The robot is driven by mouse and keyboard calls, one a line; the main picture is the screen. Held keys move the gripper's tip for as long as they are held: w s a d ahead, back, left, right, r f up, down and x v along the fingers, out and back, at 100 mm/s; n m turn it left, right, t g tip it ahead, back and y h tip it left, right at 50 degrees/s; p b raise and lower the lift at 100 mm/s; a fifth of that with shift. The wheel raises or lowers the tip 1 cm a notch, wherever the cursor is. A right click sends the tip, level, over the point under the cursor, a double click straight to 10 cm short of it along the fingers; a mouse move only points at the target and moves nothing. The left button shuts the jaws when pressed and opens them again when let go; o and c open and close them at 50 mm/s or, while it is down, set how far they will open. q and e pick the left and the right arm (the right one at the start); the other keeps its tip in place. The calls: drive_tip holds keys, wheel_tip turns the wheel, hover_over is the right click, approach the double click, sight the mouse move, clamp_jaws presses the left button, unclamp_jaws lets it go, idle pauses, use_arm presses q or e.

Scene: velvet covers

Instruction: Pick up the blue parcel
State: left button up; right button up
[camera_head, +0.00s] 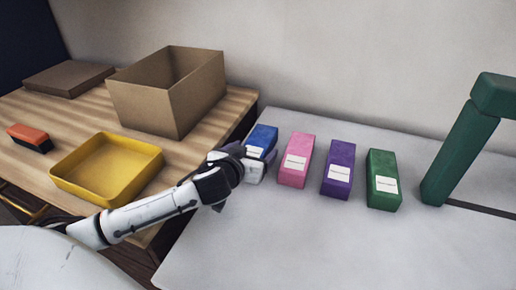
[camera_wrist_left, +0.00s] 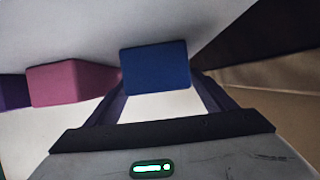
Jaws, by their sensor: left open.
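The blue parcel (camera_head: 263,138) is a small box with a white label, at the left end of a row of parcels on the grey table. In the left wrist view the blue parcel (camera_wrist_left: 156,68) sits upright between the tips of my left gripper (camera_wrist_left: 157,92). In the head view my left gripper (camera_head: 245,165) is at the parcel's near side and hides its lower part. Its fingers are apart, one on each side of the parcel. Whether they touch it I cannot tell. My right gripper is not in view.
A pink parcel (camera_head: 296,160) stands close to the right, then purple (camera_head: 338,168) and green (camera_head: 383,179) ones. A green frame (camera_head: 455,145) rises at the right. A wooden table at the left holds a cardboard box (camera_head: 155,105), a yellow tray (camera_head: 75,183) and a brush (camera_head: 30,137).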

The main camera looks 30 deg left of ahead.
use_arm(q)
drive_tip(key=shift+x, duration=0.95)
drive_tip(key=shift+s, duration=0.1)
drive_tip(key=shift+c, duration=0.3)
drive_tip(key=c, duration=1.4)
